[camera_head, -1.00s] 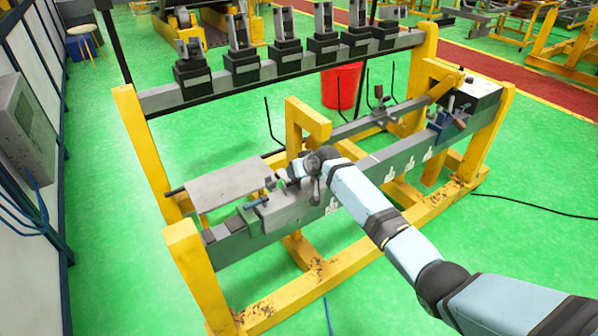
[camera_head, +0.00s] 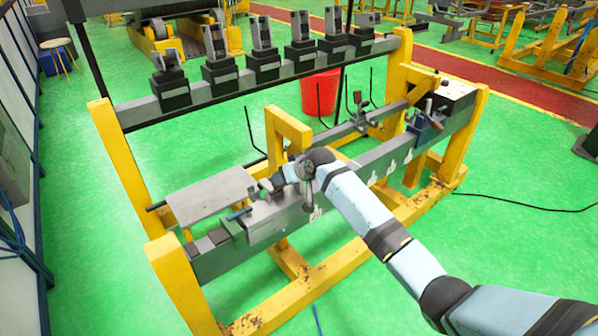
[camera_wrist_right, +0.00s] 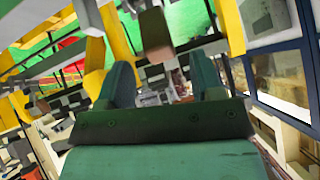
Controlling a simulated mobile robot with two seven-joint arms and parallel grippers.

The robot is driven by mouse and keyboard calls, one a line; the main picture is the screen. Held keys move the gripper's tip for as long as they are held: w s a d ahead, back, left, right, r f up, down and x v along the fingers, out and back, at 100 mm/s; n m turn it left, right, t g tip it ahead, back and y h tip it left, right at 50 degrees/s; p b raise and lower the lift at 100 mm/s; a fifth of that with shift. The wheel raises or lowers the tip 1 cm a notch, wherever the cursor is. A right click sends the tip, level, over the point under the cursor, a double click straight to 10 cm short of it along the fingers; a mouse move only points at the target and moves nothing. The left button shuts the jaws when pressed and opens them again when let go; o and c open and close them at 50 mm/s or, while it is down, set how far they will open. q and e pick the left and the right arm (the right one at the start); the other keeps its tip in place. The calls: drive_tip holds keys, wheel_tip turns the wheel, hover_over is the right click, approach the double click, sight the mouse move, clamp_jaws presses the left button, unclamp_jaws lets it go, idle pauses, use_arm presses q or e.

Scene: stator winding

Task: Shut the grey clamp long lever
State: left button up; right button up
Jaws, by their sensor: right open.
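My right gripper (camera_head: 270,184) is at the left part of the bench, just above the grey clamp block (camera_head: 262,222) and beside the flat grey plate (camera_head: 208,194). In the right wrist view its two green fingers (camera_wrist_right: 160,85) stand apart with a gap between them. A brown block-shaped end (camera_wrist_right: 155,33), possibly the lever's handle, shows beyond the fingertips; I cannot tell whether it touches them. My wrist and forearm partly cover the clamp, so the long lever is not clear in the head view. My left gripper is out of view.
A yellow upright bracket (camera_head: 288,132) stands close behind my right wrist. Another clamp (camera_head: 430,118) is at the bench's right end. A rail with several black holders (camera_head: 263,69) runs behind.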

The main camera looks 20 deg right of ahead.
drive_tip(key=v, duration=0.7)
drive_tip(key=shift+s+r, duration=0.25)
drive_tip(key=s+a+f+t, duration=0.1)
drive_tip(key=s+f, duration=0.9)
drive_tip(key=s, duration=0.4)
drive_tip(key=s+a+f+t, duration=0.1)
drive_tip(key=s+f, duration=1)
drive_tip(key=s, duration=0.3)
drive_tip(key=s+h, duration=0.1)
drive_tip(key=s, duration=1)
drive_tip(key=shift+s+f+n+t, duration=0.3)
drive_tip(key=shift+s+t, duration=0.1)
drive_tip(key=shift+c, duration=0.4)
